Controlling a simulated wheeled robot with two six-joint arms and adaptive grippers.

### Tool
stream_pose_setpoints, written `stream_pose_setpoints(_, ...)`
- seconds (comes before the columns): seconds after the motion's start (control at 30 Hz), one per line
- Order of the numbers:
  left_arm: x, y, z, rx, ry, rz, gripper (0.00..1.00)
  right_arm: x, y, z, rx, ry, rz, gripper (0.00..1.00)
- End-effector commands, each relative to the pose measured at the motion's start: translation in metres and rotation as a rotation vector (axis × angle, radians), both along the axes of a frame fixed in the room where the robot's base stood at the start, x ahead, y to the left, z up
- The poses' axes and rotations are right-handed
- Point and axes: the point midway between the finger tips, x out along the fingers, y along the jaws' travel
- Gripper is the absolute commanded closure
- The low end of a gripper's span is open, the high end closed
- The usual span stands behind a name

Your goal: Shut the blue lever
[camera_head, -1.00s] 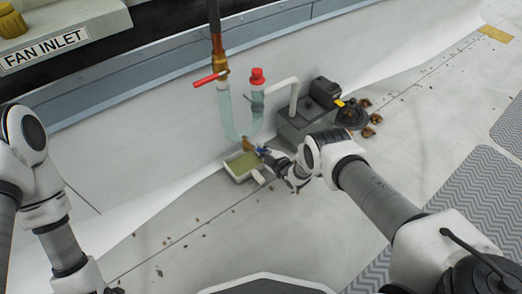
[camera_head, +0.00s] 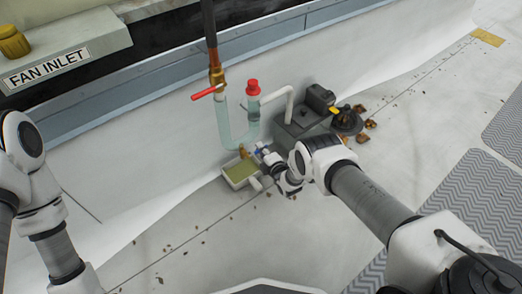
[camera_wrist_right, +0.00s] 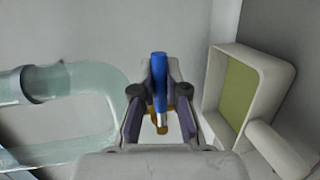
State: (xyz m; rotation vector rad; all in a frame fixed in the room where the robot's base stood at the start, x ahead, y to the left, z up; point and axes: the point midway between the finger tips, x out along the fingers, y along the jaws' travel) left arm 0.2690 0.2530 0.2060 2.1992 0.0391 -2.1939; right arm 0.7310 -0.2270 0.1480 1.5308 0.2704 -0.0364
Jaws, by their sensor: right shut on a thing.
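The blue lever (camera_wrist_right: 159,82) stands lengthwise between the two fingers of my right gripper (camera_wrist_right: 160,92) in the right wrist view, with a brass fitting (camera_wrist_right: 151,127) partly hidden behind the fingers. My right gripper is shut on the lever. In the head view, my right gripper (camera_head: 267,157) is at the low end of the clear U-shaped pipe (camera_head: 224,128), beside a small tray (camera_head: 229,183) with a green inside. Only a small blue patch of the lever (camera_head: 259,148) shows there. My left arm is at the left edge; its gripper is out of frame.
A red lever (camera_head: 207,92) sits on the brass joint of the upright pipe. A red cap (camera_head: 253,86) tops the pipe's other leg. A grey pump box (camera_head: 298,127) with a white hose stands behind my right gripper. Open pale floor (camera_head: 190,250) lies in front.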

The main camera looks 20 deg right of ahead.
Motion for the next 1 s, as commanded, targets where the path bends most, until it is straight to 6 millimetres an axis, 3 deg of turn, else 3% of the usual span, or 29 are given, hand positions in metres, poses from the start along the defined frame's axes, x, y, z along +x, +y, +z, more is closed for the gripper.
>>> stream_pose_setpoints(0.57,-0.0001,-0.0001,0.0011,0.0,0.0,0.0,0.6,0.0012,-0.0003,0.0039,-0.037,-0.018,0.0,1.0)
stream_pose_setpoints(0.6,-0.0001,0.0,0.0011,0.0,0.0,0.0,0.6,0.0012,-0.0003,0.0039,-0.037,-0.018,0.0,0.73)
stream_pose_setpoints(0.63,-0.0001,0.0,0.0011,0.0,0.0,0.0,0.6,0.0012,-0.0003,0.0039,-0.037,-0.017,0.0,0.63)
stream_pose_setpoints(1.0,0.0,0.0,0.0012,0.0,0.0,0.0,0.6,-0.0023,-0.0006,0.003,-0.036,-0.014,0.0,0.61)
